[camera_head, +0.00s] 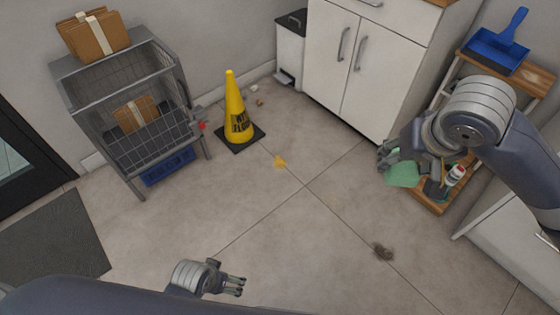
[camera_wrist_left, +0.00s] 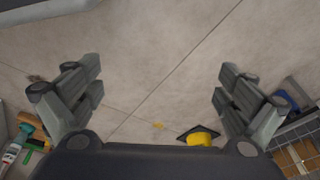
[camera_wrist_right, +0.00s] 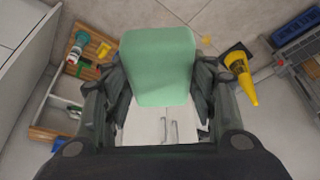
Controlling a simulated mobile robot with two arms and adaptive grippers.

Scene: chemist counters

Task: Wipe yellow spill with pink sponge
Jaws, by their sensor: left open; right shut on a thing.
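The yellow spill (camera_head: 280,162) is a small patch on the grey floor tiles, in front of the yellow cone. It also shows in the left wrist view (camera_wrist_left: 158,126). My right gripper (camera_head: 390,158) is shut on a light green block, seemingly a sponge (camera_head: 403,175), above the floor beside the wooden shelf and well right of the spill. The green sponge fills the middle of the right wrist view (camera_wrist_right: 160,65). I see no pink sponge. My left gripper (camera_head: 238,285) is open and empty, low in the head view, with fingers wide apart in its wrist view (camera_wrist_left: 160,92).
A yellow cone (camera_head: 235,110) stands behind the spill. A grey wire cart (camera_head: 130,90) with boxes is at the left. A wooden shelf (camera_head: 440,205) holds bottles and a blue dustpan (camera_head: 497,50). A dark brown stain (camera_head: 383,251) lies lower right. The central floor is clear.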

